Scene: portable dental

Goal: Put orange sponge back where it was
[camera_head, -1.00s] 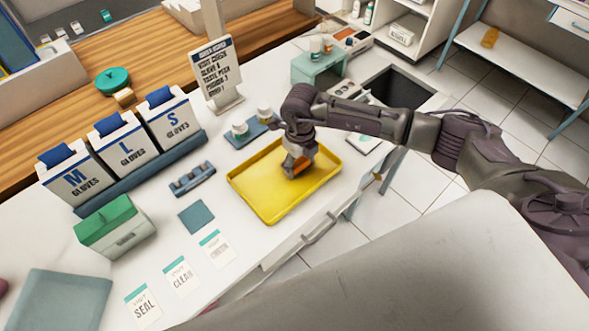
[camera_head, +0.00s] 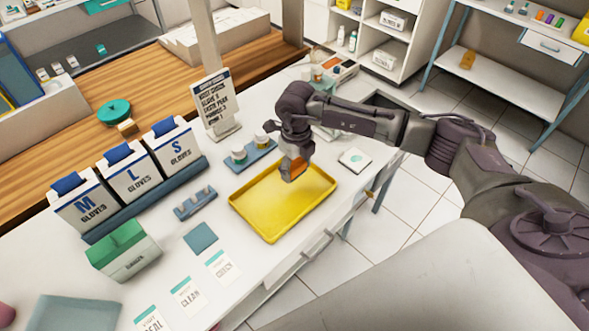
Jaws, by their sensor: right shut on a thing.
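The orange sponge (camera_head: 298,168) is held in my right gripper (camera_head: 291,170), which is shut on it. The gripper and sponge are over the far right part of the yellow tray (camera_head: 268,222); I cannot tell how high above the tray floor. The rest of the tray looks empty. The tray lies on the white counter (camera_head: 176,232). My left gripper does not show.
Glove boxes (camera_head: 130,174) stand in a blue holder at the left. A sign (camera_head: 213,103) and a blue rack with small jars (camera_head: 250,154) stand behind the tray. A green-lidded box (camera_head: 123,250), a blue square (camera_head: 200,238) and cards (camera_head: 187,295) lie nearer. A white pad (camera_head: 355,159) lies to the right.

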